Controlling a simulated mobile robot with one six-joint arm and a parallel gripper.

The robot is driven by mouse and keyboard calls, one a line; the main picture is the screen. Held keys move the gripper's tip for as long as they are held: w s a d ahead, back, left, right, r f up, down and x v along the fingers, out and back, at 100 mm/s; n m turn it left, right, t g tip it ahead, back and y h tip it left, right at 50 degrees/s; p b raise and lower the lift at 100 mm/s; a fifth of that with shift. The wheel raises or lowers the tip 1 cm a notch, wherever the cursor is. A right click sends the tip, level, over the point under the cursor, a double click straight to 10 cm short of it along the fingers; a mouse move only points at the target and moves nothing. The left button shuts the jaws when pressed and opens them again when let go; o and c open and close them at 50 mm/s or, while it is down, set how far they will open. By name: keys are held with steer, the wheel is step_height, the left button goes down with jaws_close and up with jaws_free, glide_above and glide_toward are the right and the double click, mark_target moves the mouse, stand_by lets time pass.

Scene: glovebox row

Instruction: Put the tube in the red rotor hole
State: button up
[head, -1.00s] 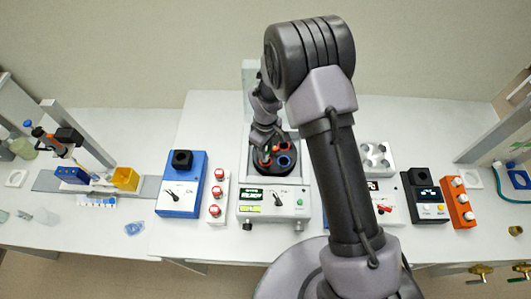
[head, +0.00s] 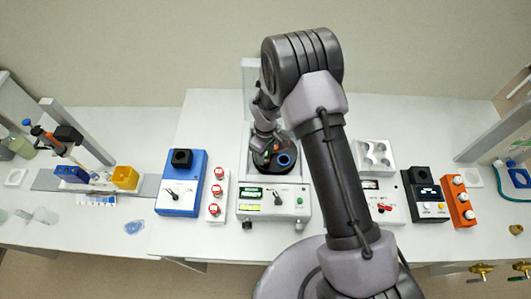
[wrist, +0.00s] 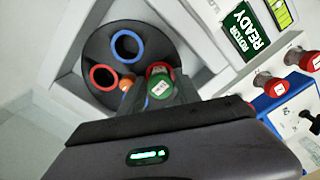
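The dark round rotor (wrist: 95,52) sits in the open centrifuge, and in the head view (head: 262,166) my arm partly covers it. In the wrist view its red-ringed hole (wrist: 103,77) is empty, beside an empty blue-ringed hole (wrist: 127,45). My gripper (wrist: 158,92) is over the rotor, its dark fingers closed around a tube with a green cap (wrist: 161,88). The tube is to the right of the red hole in the wrist view. A reddish part shows just beyond the cap; what it is and the tube's lower end are unclear.
An orange hub piece (wrist: 127,83) stands at the rotor's middle. The centrifuge's front panel (head: 272,208) reads ROTOR READY. A blue device (head: 181,190) and a strip of red knobs (head: 216,193) stand to the left. A white block with round wells (head: 374,156) stands to the right.

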steer(key=s+d+r+m+t, duration=0.1)
steer(key=d+r+m, duration=0.1)
steer(key=r, duration=1.1)
steer(key=s+d+r+m+t, duration=0.1)
steer(key=d+r+m, duration=0.1)
steer(key=r, duration=1.1)
steer(key=s+d+r+m+t+y, duration=0.1)
steer(key=s+r+m, duration=0.4)
steer(key=s, duration=0.5)
steer(key=s+d+r+m+t+y, duration=0.1)
steer(key=s+d+r+m+t, duration=0.1)
steer(key=s+d+r+m, duration=0.3)
steer(key=s+r+m, duration=0.1)
steer(key=s+r, duration=0.3)
steer(key=s, duration=0.2)
steer(key=shift+r+t, duration=0.25)
steer(key=shift+t, duration=0.15)
steer(key=shift+s, duration=0.1)
